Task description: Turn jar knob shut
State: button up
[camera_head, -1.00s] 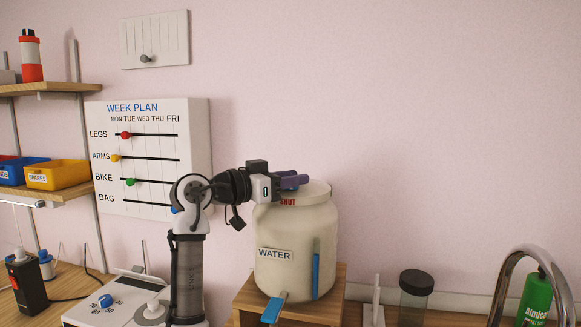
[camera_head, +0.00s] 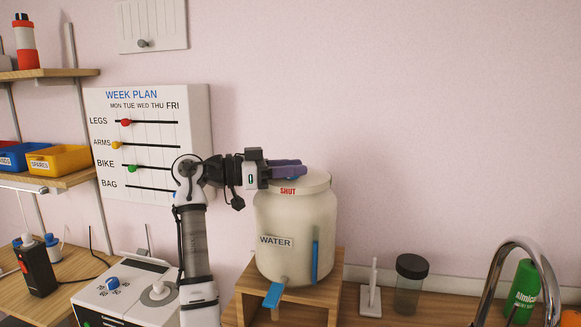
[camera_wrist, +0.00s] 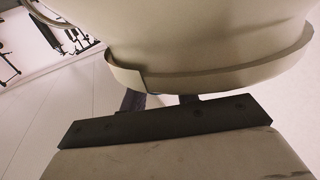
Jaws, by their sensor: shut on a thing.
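A large cream jar (camera_head: 295,225) marked WATER stands upright on a small wooden stand. Its pale lid (camera_head: 318,181) has red SHUT lettering (camera_head: 288,191) on the front rim. My gripper (camera_head: 298,170) reaches in from the left, with its purple fingers level over the lid top. It is shut on the jar knob, which the fingers mostly hide; a bit of blue (camera_head: 294,177) shows beneath them. In the wrist view the lid rim (camera_wrist: 215,78) lies close past the dark fingers (camera_wrist: 160,102), with a speck of blue between them.
A blue tap lever (camera_head: 272,294) sticks out at the jar's foot, and a blue strip (camera_head: 315,262) runs up its side. The week plan board (camera_head: 150,140) is behind my arm. A dark-lidded container (camera_head: 410,285) and a curved faucet (camera_head: 520,250) stand at right.

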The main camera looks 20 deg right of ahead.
jog(key=o, duration=0.9)
jog(key=shift+o, duration=0.2)
jog(key=w+a+b, duration=0.2)
jog(key=a+b, duration=0.2)
jog(key=a, duration=0.9)
jog(key=shift+a, duration=0.35)
